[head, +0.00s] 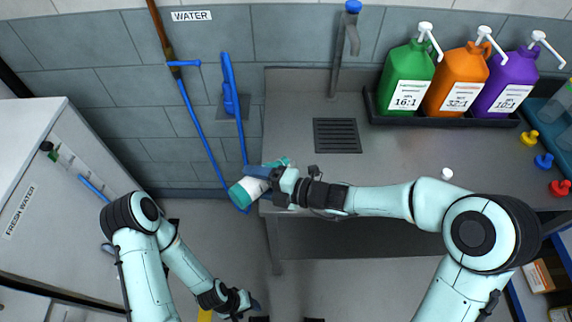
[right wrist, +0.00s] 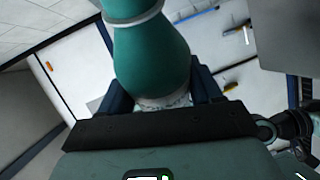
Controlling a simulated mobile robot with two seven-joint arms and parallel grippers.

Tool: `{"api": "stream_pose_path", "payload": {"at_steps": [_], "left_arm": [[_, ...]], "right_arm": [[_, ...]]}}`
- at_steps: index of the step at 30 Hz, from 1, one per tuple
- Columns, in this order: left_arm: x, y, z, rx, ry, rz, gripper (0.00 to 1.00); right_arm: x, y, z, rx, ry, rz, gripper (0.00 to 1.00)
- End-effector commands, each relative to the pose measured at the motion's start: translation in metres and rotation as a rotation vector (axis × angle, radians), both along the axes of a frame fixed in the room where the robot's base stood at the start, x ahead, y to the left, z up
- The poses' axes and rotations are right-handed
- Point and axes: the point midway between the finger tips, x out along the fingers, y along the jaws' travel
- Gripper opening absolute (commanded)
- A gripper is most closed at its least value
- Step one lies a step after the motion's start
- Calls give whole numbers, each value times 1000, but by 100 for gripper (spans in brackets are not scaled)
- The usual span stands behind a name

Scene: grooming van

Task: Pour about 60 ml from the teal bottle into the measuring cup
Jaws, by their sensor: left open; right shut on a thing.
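The teal bottle (head: 243,195) has a white label band and lies tilted in my right gripper (head: 264,174), off the left end of the grey counter. In the right wrist view the teal bottle (right wrist: 152,55) rises from between the dark fingers of my right gripper (right wrist: 160,98), which is shut on it. Its far end is cut off by the picture's top edge. My left gripper (head: 243,303) is open and empty, low over the floor and well below the bottle. I cannot make out the measuring cup in either view.
The grey counter (head: 300,100) has a drain grate (head: 337,135) and a small white cap-like piece (head: 447,174). Green (head: 405,80), orange (head: 455,82) and purple (head: 505,85) pump jugs stand in a black tray. A white cabinet (head: 60,190) stands left.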

Motion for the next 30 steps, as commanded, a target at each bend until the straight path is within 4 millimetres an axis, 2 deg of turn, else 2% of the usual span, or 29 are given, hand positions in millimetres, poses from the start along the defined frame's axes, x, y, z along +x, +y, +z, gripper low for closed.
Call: {"api": "stream_pose_path", "payload": {"at_steps": [30], "left_arm": [[6, 0, 9, 0, -7, 0, 56]], "right_arm": [[-1, 1, 5, 30, 30, 0, 28]]}}
